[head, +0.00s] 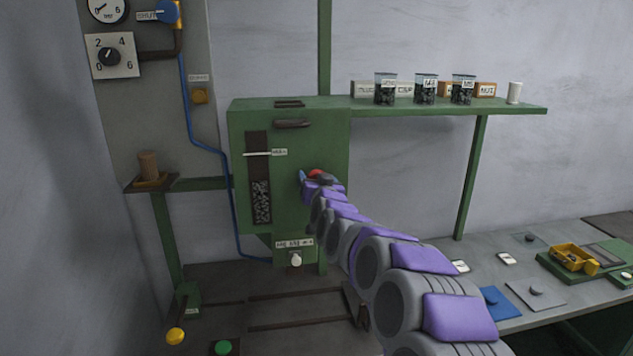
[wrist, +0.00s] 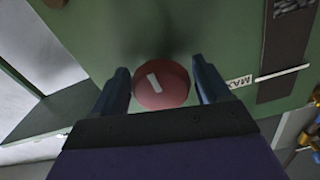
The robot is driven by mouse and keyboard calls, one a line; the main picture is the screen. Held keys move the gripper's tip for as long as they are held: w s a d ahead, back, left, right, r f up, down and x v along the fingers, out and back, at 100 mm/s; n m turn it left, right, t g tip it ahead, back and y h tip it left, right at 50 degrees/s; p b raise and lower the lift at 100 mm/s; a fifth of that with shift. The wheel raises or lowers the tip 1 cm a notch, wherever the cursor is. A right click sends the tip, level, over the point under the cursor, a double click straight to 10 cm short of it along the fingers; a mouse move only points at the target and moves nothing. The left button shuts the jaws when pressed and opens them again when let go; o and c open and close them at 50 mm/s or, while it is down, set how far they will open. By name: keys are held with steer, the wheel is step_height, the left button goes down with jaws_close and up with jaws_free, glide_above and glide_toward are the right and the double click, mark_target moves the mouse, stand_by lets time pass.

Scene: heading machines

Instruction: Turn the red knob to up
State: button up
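The red knob (wrist: 165,85) is on the front of a green machine box (head: 245,125). In the wrist view it is a round red disc with a short white mark that lies slanted in the picture. In the head view only a small red part of the knob (head: 316,173) shows above my gripper. My gripper (wrist: 163,84) has its two dark blue fingers on either side of the knob. The fingers are spread apart.
A green shelf (head: 520,109) with jars and boxes stands right of the machine. A white knob (head: 296,259) sits below. A grey workbench (head: 515,325) with small items is at the right.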

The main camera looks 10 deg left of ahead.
steer(key=shift+a, duration=0.1)
steer(key=c, duration=0.8)
steer(key=shift+o, duration=0.2)
